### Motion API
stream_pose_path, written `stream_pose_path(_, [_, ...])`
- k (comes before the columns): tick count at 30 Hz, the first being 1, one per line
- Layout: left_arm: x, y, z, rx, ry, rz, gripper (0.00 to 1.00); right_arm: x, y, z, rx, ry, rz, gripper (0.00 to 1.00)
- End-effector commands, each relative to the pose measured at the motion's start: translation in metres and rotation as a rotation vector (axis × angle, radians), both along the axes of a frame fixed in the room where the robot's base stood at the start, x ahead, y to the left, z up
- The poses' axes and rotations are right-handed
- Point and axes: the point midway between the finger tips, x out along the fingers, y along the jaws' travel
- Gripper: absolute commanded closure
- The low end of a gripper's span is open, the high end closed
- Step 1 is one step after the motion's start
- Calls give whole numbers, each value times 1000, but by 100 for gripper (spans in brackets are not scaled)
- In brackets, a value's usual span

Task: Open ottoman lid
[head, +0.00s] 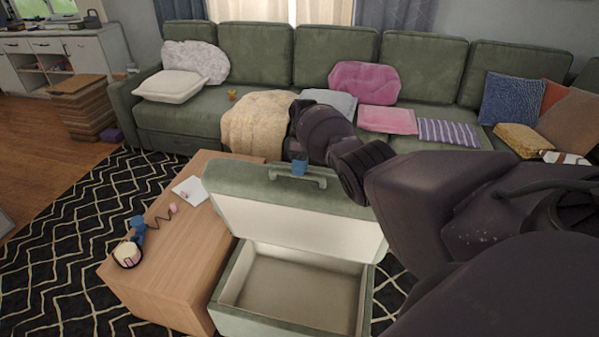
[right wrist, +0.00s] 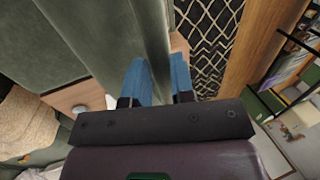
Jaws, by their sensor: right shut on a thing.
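The green ottoman (head: 232,285) stands in front of the sofa. Its lid (head: 285,222) is raised and tilted up at the back, with the cream lining facing me. The inside is in view and looks empty. A handle (head: 320,181) sits at the lid's top edge. My right gripper (head: 300,165) reaches over from the right, with its blue fingertips at the lid edge by the handle. In the right wrist view the blue fingers (right wrist: 160,82) are on both sides of the green lid edge (right wrist: 148,40). My left gripper is not in view.
The long green sofa (head: 340,60), with cushions and a beige throw (head: 255,122), is behind the lid. A patterned rug (head: 50,245) covers the floor.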

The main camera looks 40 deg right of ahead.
Motion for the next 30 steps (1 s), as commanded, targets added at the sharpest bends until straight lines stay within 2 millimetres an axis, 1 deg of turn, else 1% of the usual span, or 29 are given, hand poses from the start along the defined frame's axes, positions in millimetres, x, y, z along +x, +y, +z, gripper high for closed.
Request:
stream_pose_path(1, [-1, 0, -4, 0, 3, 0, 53, -6, -3, -17, -3, 16, -4, 100])
stream_pose_path(21, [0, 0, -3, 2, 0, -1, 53, -5, -2, -14, 15, 31, 0, 100])
stream_pose_path(22, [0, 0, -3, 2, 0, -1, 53, -5, -2, -14, 15, 31, 0, 73])
stream_pose_path(26, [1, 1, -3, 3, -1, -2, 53, -4, -2, -13, 15, 28, -2, 53])
stream_pose_path(30, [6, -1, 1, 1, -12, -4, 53, -3, -3, -11, 17, 27, -2, 52])
